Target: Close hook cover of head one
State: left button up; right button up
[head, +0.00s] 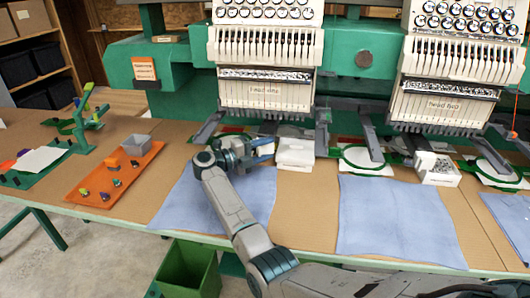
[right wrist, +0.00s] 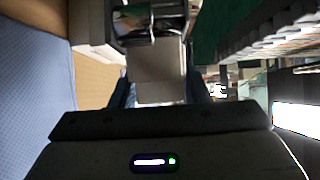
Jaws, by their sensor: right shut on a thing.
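Head one (head: 265,85), a white embroidery head labelled "head one", stands above the table at the centre. Below it sits a white, box-like hook cover (head: 296,152). My right gripper (head: 268,149) is at its left side, low under the head, with its blue-grey fingers pointing right. In the right wrist view a pale, flat-faced piece (right wrist: 158,75) lies between the fingers (right wrist: 160,95), and the gripper is shut on it. It looks like the hook cover, but the arm hides part of the contact. My left gripper is not in view.
Head two (head: 445,95) stands to the right, with a white block (head: 437,168) below it. Blue cloths (head: 395,220) lie on the table front. An orange tray (head: 95,188) with small parts and a green rack (head: 82,135) are at the left. A green bin (head: 187,272) stands below.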

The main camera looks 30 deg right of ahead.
jog(key=shift+f, duration=0.1)
jog(key=o, duration=1)
jog(key=shift+a, duration=0.1)
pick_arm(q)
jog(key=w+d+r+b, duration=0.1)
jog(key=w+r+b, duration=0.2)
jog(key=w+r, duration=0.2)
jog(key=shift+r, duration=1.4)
pick_arm(e)
jog(key=shift+w+a, duration=0.2)
jog(key=shift+a, duration=5.15)
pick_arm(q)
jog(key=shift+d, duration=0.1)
